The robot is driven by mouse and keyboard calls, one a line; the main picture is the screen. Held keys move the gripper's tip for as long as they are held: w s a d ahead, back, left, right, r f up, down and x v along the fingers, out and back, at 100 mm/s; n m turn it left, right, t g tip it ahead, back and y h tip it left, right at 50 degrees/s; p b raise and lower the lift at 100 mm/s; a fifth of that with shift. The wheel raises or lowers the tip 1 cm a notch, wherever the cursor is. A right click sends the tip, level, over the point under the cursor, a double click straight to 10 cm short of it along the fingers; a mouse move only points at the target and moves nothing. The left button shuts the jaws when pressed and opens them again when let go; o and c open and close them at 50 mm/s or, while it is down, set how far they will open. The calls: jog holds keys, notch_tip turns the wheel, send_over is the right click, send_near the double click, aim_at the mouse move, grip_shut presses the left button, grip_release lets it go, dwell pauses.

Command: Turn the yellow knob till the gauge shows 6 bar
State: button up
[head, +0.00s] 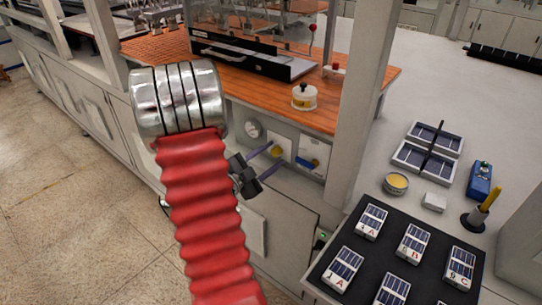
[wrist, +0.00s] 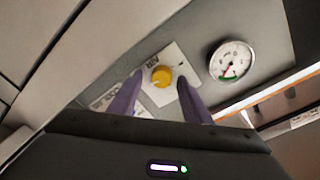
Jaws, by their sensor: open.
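The yellow knob (wrist: 161,76) sits on a white plate on the grey front panel. It also shows in the head view (head: 277,151). My gripper (wrist: 159,82) is open, with one purple finger on each side of the knob in the wrist view. I cannot tell whether the fingertips reach around it or touch it. The round gauge (wrist: 233,60) is to the right of the knob in the wrist view, and to its left in the head view (head: 253,129). It has a white face with a red and a green mark low down. Its numbers are too small to read.
A second plate with a blue part (head: 310,163) is right of the knob plate. The orange-brown worktop (head: 240,85) overhangs the panel, with a cream round pot (head: 304,96) near its edge. A grey post (head: 355,100) stands to the right. A black tray (head: 325,262) holds several panel pieces.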

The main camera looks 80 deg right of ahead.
jog(key=shift+f, duration=0.1)
jog(key=c, duration=1)
jog(key=shift+c, duration=0.2)
jog(key=shift+s+f+n, duration=0.1)
jog(key=shift+n, duration=1.1)
jog(key=shift+a, duration=0.1)
jog(key=o, duration=1)
jog(key=shift+o, duration=0.2)
